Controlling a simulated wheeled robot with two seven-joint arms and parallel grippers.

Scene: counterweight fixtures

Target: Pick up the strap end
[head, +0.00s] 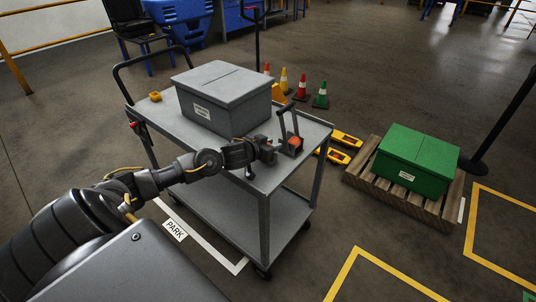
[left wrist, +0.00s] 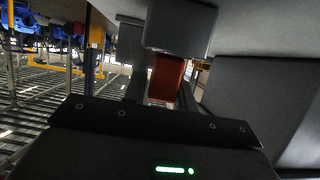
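A small orange-red piece (head: 295,143), which looks like the strap end, sits at the near right corner of the grey cart top (head: 262,180). A dark upright strap or bracket (head: 283,122) rises beside it. My left gripper (head: 270,151) is over the cart just left of the orange-red piece, pointing at it. Its fingers look apart, with nothing visibly held. In the left wrist view the red piece (left wrist: 165,80) shows straight ahead between dark uprights, partly under a dark grey block (left wrist: 180,25). My right gripper is not in view.
A grey lidded box (head: 220,98) stands on the cart behind my left gripper. A small yellow-orange block (head: 155,96) lies at the cart's far left. Several cones (head: 302,88) stand behind the cart. A green box (head: 417,160) sits on a wooden pallet (head: 360,170) to the right.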

